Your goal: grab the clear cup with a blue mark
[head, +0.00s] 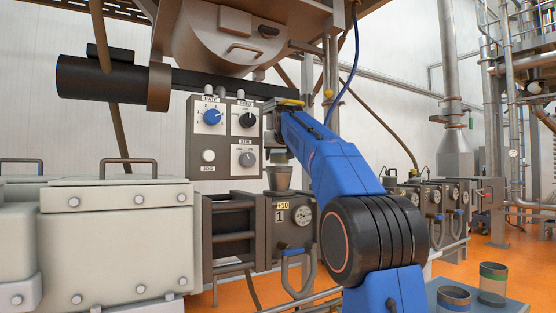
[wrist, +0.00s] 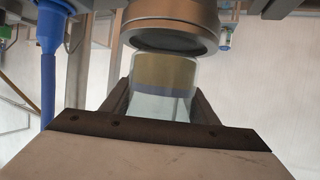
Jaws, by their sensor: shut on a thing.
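In the wrist view my gripper (wrist: 162,104) is shut on a clear cup (wrist: 164,92), its dark fingers on either side of the wall. The cup holds tan material and has a grey-blue band around it. A round metal part (wrist: 172,28) stands right by the cup's far end; I cannot tell if they touch. In the head view the held cup is not clearly seen, and my blue arm hides most of that area.
A control panel with knobs (head: 226,137) and a conical metal funnel (head: 279,179) are close to my arm. Pale lidded boxes (head: 118,240) fill the left. Orange floor (head: 490,258) shows at the right.

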